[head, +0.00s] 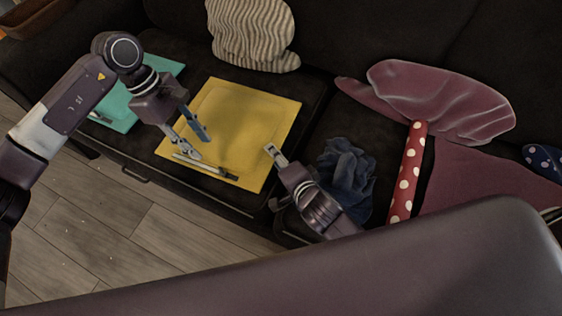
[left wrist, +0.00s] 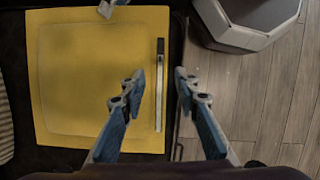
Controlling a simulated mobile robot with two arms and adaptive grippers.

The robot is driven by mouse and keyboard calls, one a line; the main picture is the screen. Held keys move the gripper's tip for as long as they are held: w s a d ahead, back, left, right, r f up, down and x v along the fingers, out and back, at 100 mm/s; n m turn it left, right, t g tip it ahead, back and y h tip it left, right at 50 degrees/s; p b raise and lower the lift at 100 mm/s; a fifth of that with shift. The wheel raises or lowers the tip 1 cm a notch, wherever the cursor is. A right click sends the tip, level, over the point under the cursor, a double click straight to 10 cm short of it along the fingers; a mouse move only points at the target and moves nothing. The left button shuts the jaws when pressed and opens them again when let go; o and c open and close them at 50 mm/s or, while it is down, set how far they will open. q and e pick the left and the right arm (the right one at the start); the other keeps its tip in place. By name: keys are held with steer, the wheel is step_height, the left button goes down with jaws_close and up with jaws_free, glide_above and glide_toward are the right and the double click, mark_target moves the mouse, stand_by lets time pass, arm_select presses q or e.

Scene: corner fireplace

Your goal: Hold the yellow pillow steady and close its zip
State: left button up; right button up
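The yellow pillow (head: 245,117) lies flat on the dark sofa; it also shows in the left wrist view (left wrist: 85,80). Its zip (head: 197,165) is a pale strip along the near edge, with a dark piece at its right end. The strip also shows in the left wrist view (left wrist: 158,100), dark piece at the top. My left gripper (head: 198,145) is open above the zip side, empty, with its fingers (left wrist: 159,80) either side of the strip in the wrist view. My right gripper (head: 271,150) is at the pillow's right edge; its finger gap and any contact are unclear.
A teal pillow (head: 137,93) lies left of the yellow one, and a striped cushion (head: 250,32) behind. A crumpled blue cloth (head: 347,172), a red polka-dot roll (head: 408,170) and a mauve pillow (head: 440,95) are at right. Open wooden floor (head: 120,225) is in front.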

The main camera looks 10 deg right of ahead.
mark_target(220, 167)
steer(key=shift+w+f, duration=0.1)
steer(key=shift+w, duration=0.05)
steer(key=shift+c, duration=0.4)
jaws_close()
arm_select(q)
steer(key=shift+d, duration=0.1)
steer(key=shift+c, duration=1.2)
steer(key=d+y, duration=0.1)
steer(key=s+d+r+t+y, duration=0.1)
steer(key=shift+s+d+r+m, duration=0.15)
steer(key=shift+s+d+m, duration=0.15)
steer(key=shift+d+m, duration=0.1)
steer(key=shift+c, duration=0.9)
steer(key=shift+t+y, duration=0.5)
steer(key=shift+y, duration=0.2)
steer(key=f, duration=1.1)
steer(key=shift+s+d+f, duration=0.25)
steer(key=shift+f, duration=0.05)
arm_select(e)
steer(key=shift+f, duration=0.1)
arm_select(q)
steer(key=shift+c, duration=0.2)
